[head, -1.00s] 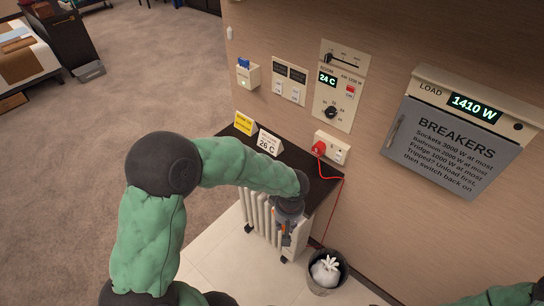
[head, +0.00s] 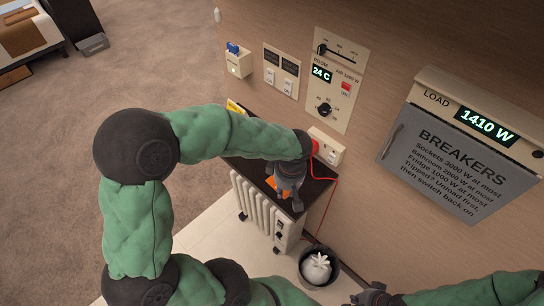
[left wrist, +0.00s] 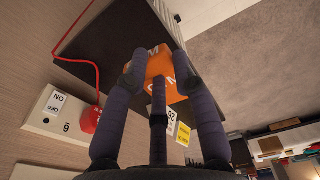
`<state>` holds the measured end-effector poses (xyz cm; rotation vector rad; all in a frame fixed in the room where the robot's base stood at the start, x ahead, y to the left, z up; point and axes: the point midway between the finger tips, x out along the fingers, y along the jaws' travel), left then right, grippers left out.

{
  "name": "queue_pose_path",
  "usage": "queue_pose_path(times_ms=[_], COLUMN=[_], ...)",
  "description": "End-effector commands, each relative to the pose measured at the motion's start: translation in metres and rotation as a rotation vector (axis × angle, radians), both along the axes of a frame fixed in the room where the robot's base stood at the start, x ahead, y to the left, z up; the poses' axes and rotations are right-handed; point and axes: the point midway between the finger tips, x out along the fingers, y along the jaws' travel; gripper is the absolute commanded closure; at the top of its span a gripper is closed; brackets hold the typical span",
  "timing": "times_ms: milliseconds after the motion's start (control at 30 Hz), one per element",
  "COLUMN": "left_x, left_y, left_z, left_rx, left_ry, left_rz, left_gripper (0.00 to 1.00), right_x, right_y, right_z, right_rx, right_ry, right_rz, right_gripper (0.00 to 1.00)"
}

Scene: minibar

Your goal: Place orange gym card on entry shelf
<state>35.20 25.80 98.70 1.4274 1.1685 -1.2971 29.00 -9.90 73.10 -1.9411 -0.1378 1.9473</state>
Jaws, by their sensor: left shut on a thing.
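The orange gym card (head: 279,190) is held in my left gripper (head: 285,192). In the left wrist view the orange card (left wrist: 165,72) with white lettering sits between the dark fingers (left wrist: 160,80), which are shut on it. The dark entry shelf (head: 314,188) is under the gripper, above the white radiator, and shows in the left wrist view (left wrist: 105,45) behind the card. I cannot tell whether the card touches the shelf. My right gripper (head: 372,296) is at the bottom edge, partly cut off, and its fingers are unclear.
A red plug with a red cord sits in the wall socket (head: 327,148) beside the shelf. A yellow sign (head: 235,107) stands at the shelf's far end, partly hidden by my arm. The radiator (head: 265,208) and a bin (head: 318,268) are below. The breaker box (head: 455,150) is to the right.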

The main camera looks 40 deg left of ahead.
Motion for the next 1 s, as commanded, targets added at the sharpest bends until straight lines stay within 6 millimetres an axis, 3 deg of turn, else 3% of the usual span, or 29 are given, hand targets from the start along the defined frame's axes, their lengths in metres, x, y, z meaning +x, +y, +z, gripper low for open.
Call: queue_pose_path(times_ms=[400,633,1000], left_x=[0.05,0.067,0.078], left_y=[0.07,0.091,0.106], left_z=[-0.042,-0.078,-0.1], left_rx=[0.0,-0.001,0.0], left_ry=[0.003,0.002,0.002], left_rz=[0.003,0.0,0.0], left_gripper=[1.0,1.0,1.0], right_x=[-0.001,-0.001,-0.001], right_y=[0.0,0.0,0.0], right_z=[-0.013,-0.021,-0.026], right_rx=[0.0,0.0,0.0], right_ry=[0.002,0.002,0.001], right_rz=[0.001,0.001,0.0], right_gripper=[1.0,1.0,1.0])
